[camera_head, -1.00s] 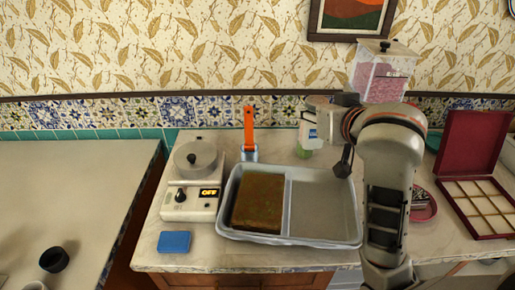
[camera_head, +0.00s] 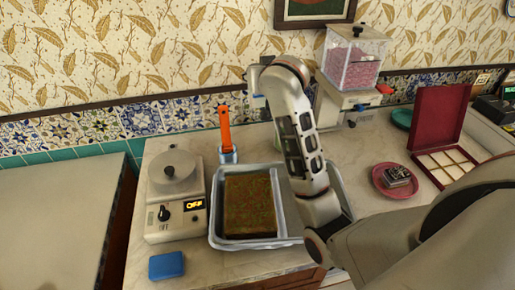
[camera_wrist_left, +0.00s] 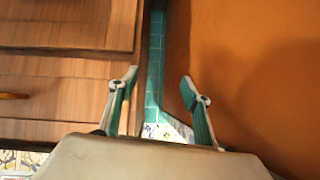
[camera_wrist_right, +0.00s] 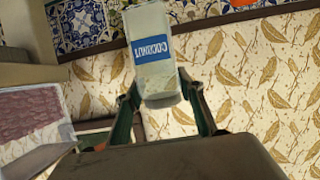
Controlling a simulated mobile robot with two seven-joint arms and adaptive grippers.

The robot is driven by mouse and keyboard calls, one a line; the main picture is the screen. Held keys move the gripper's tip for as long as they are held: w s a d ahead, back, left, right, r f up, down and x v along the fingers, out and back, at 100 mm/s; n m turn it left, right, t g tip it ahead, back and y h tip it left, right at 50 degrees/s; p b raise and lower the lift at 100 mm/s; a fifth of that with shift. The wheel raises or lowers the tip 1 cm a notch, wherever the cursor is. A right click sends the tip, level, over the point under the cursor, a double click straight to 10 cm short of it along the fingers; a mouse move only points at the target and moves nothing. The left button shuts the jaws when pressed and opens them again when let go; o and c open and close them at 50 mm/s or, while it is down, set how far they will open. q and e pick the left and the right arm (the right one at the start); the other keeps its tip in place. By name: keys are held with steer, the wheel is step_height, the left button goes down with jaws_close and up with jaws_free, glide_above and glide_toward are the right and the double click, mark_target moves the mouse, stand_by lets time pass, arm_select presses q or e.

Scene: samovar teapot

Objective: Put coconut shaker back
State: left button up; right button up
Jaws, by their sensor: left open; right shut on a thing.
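The coconut shaker (camera_wrist_right: 155,62) is a pale container with a blue label reading COCONUT, upside down in the right wrist view. My right gripper (camera_wrist_right: 158,95) is shut on it, one finger on each side, and holds it up before the patterned wall. In the head view my right arm is raised over the right part of the tray; its hand and the shaker cannot be made out there. My left gripper (camera_wrist_left: 158,85) is open and empty, beside wooden drawer fronts and a plain orange-brown surface in the left wrist view. It does not show in the head view.
The metal tray (camera_head: 222,240) holds a brown slab (camera_head: 250,205). Left are a white appliance (camera_head: 175,200), an orange-handled tool (camera_head: 225,130) and a blue block (camera_head: 166,265). Right are a pink-filled dispenser (camera_head: 353,62), a pink plate (camera_head: 382,188) and an open red box (camera_head: 437,125).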

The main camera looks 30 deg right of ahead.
step_height(320, 180, down, 20)
stand_by(0.6)
steer(key=shift+w+f, duration=0.1)
steer(key=o, duration=1.3)
steer(key=v, duration=1.2)
steer(key=shift+a, duration=0.1)
